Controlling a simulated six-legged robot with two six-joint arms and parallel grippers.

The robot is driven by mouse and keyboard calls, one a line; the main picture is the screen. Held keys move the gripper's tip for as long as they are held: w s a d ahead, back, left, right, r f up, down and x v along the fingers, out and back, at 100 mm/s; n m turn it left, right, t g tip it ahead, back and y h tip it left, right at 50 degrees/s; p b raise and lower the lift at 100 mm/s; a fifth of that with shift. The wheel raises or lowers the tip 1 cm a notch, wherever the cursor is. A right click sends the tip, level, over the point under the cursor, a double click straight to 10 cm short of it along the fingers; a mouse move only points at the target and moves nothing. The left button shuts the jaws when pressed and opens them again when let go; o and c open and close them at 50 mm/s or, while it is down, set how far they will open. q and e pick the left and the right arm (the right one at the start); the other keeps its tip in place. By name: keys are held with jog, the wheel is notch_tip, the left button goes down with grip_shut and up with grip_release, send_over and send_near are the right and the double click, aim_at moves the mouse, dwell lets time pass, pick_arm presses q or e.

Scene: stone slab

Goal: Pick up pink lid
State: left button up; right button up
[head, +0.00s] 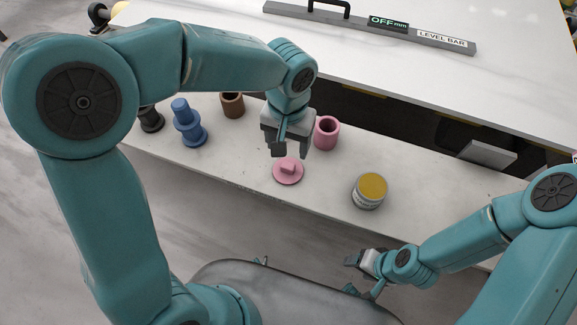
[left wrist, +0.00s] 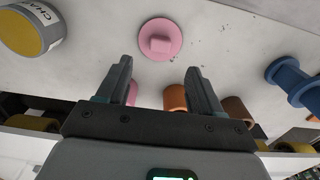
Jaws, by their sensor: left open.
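The pink lid (head: 288,171) is a flat disc with a square knob on top. It lies on the white stone ledge (head: 240,165) near its front edge. In the left wrist view the lid (left wrist: 159,40) is beyond my open fingers, apart from them. My left gripper (head: 290,150) is open and empty, just above and behind the lid in the head view; it also shows in the left wrist view (left wrist: 162,75). A pink cup (head: 326,133) stands just right of my left gripper. My right gripper (head: 358,261) is low at the front, away from the lid; its jaws are too small to judge.
A tin with a yellow top (head: 370,190) stands right of the lid. A blue spool-shaped piece (head: 188,125), a brown cup (head: 232,105) and a dark piece (head: 150,119) stand to the left. A level bar (head: 370,28) lies on the slab behind. The ledge right of the tin is clear.

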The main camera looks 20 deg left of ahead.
aim_at(287, 167)
pick_arm(q)
jog(key=f, duration=0.3)
jog(key=shift+s, duration=0.3)
notch_tip(287, 167, down, 5)
jog(key=shift+f+b, duration=0.2)
jog(key=shift+b, duration=0.1)
jog(key=c, duration=1.2)
jog(key=shift+r, duration=0.15)
